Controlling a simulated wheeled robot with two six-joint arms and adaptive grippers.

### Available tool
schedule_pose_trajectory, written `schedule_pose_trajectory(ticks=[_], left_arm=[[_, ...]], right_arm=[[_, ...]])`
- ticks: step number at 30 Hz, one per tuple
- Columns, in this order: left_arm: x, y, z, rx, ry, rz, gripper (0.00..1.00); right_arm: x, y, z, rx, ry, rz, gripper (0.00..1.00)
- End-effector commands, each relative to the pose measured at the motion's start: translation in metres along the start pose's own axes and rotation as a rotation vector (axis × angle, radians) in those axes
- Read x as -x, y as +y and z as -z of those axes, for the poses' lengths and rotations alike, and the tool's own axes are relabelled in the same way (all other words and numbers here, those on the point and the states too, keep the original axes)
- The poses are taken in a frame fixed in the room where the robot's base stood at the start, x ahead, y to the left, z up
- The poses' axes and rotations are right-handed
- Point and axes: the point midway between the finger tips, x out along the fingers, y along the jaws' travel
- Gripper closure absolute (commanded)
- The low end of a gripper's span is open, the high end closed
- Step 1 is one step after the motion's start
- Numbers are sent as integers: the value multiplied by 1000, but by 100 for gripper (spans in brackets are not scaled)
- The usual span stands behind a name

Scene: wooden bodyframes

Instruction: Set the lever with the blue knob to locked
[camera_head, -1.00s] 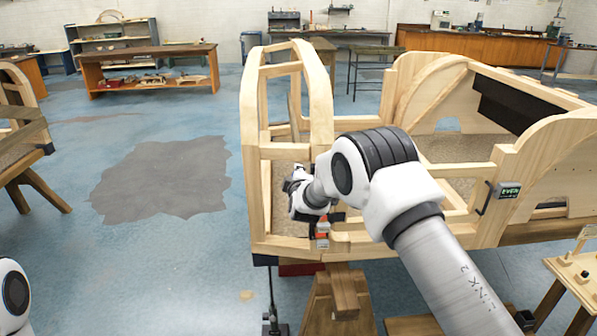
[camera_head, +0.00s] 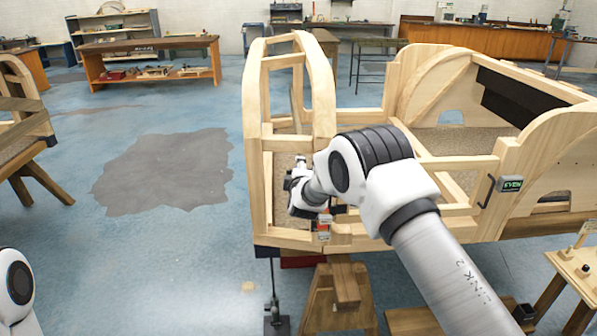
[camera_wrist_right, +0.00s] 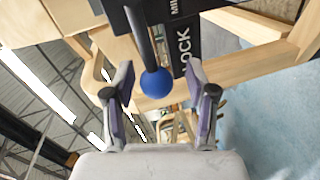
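In the right wrist view, a black lever rod comes down from the top and ends in a round blue knob (camera_wrist_right: 156,83). The knob sits between the two fingers of my right gripper (camera_wrist_right: 159,78). The fingers are open, with a gap visible on each side of the knob. A dark plate (camera_wrist_right: 185,42) beside the lever carries white lettering that reads "LOCK", partly cut off. In the head view, my right arm reaches over the wooden bodyframe (camera_head: 257,110), and its wrist hides the lever and knob. My left gripper is out of view; only part of my left arm shows at lower left.
The bodyframe rests on a wooden trestle (camera_head: 340,290). A black handle (camera_head: 487,192) and small green display (camera_head: 512,184) are on its right side. A small wooden stand (camera_head: 580,275) is at far right. Open blue floor lies to the left.

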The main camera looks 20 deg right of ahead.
Motion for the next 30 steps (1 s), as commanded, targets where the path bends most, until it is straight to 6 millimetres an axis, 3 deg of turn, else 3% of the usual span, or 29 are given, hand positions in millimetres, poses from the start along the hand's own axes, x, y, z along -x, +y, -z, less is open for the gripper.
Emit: schedule_pose_trajectory(ticks=[7, 11, 22, 26, 30], left_arm=[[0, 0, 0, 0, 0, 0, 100], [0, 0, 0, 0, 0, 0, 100], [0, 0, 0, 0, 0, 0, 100], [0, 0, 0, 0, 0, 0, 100], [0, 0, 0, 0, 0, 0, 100]], right_arm=[[1, 1, 0, -1, 0, -2, 43], [11, 2, 1, 0, 1, -1, 43], [98, 1, 1, 3, 2, 0, 43], [115, 0, 1, 1, 1, 0, 43], [120, 0, 0, -1, 0, -2, 43]])
